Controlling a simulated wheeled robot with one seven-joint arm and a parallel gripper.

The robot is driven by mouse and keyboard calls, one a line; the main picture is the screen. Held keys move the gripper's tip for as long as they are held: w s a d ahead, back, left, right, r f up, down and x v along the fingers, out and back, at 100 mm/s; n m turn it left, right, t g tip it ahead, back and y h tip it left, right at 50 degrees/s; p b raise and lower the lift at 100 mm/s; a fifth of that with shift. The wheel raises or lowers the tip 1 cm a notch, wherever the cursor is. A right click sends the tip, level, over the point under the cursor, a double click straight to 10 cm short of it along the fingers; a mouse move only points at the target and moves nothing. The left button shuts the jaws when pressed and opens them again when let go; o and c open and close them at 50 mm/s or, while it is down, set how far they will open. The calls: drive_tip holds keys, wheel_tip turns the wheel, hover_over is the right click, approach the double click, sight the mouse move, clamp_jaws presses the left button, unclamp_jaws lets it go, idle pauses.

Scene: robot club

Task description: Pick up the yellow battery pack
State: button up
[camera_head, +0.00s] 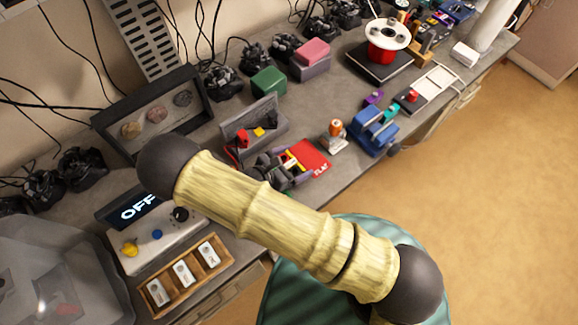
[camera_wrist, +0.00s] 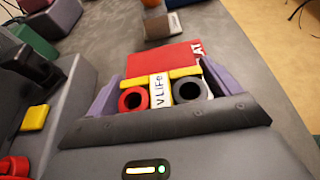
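The yellow battery pack (camera_head: 293,159) lies at the near edge of a red mat on the bench. In the wrist view the pack (camera_wrist: 186,73) shows a white "V LiFe" label, a red ring and a black ring on its near side. My gripper (camera_wrist: 162,80) has its two purple-grey fingers on either side of the pack, very close to it. I see no clear gap, but cannot tell whether they press on it. The gripper (camera_head: 290,166) also shows in the head view, partly behind my arm.
The red mat (camera_wrist: 150,60) carries white letters. A grey stand (camera_head: 268,115) with red and yellow parts is left of the gripper. An orange-topped piece (camera_head: 334,136) and a blue device (camera_head: 374,132) stand to the right. Bare bench (camera_wrist: 105,35) lies beyond the stand.

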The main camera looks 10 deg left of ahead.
sight(294, 161)
drive_tip(key=c, duration=0.8)
drive_tip(key=shift+o, duration=0.2)
drive_tip(key=shift+r, duration=0.15)
wheel_tip(294, 161, up, 10)
drive_tip(key=b, duration=0.2)
drive_tip(key=shift+b, duration=0.3)
